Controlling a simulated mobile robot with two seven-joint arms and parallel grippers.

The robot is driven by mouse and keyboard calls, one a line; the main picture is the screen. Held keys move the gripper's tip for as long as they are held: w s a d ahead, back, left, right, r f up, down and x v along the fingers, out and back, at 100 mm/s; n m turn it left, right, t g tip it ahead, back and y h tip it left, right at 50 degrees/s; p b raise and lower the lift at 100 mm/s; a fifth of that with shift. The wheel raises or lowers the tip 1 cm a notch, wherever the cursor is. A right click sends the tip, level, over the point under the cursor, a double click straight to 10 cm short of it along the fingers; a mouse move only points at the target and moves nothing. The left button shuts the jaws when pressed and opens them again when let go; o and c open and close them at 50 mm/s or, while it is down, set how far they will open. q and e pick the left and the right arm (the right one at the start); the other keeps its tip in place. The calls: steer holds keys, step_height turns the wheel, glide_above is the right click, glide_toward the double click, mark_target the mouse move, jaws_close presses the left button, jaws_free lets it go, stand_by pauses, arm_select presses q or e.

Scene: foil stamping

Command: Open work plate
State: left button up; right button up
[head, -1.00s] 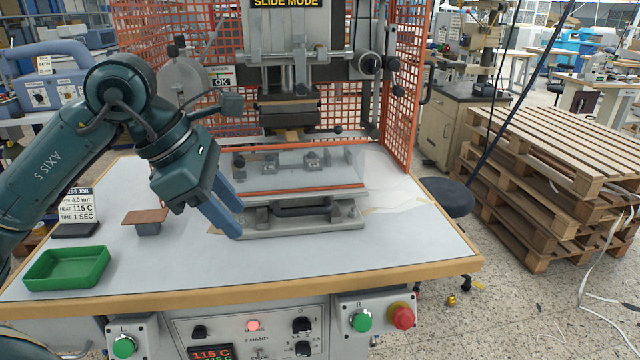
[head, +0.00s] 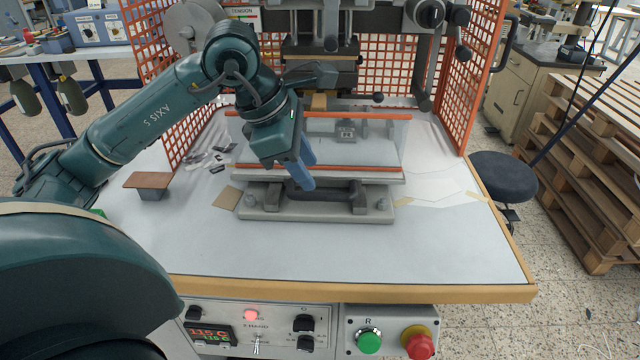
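The work plate (head: 250,213) is a grey metal slide unit with a dark bar handle (head: 335,190) along its front. It sits on the white table in front of the press, below a clear guard with orange edges (head: 345,168). My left gripper (head: 304,180) comes in from the left. Its blue fingers point down at the left part of the handle and hide some of it. I cannot tell whether they touch the handle, or how far apart they are. My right gripper is not in view.
The press head (head: 320,75) hangs above the plate between orange mesh guards (head: 475,85). A brown-topped block (head: 148,184) and a small tan square (head: 227,198) lie to the left. The table front is clear. A green button (head: 368,341) and red knob (head: 418,344) sit below its edge.

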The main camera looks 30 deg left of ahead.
mark_target(324, 193)
arm_select(q)
steer(key=x, duration=0.6)
steer(key=shift+c, duration=0.3)
jaws_close()
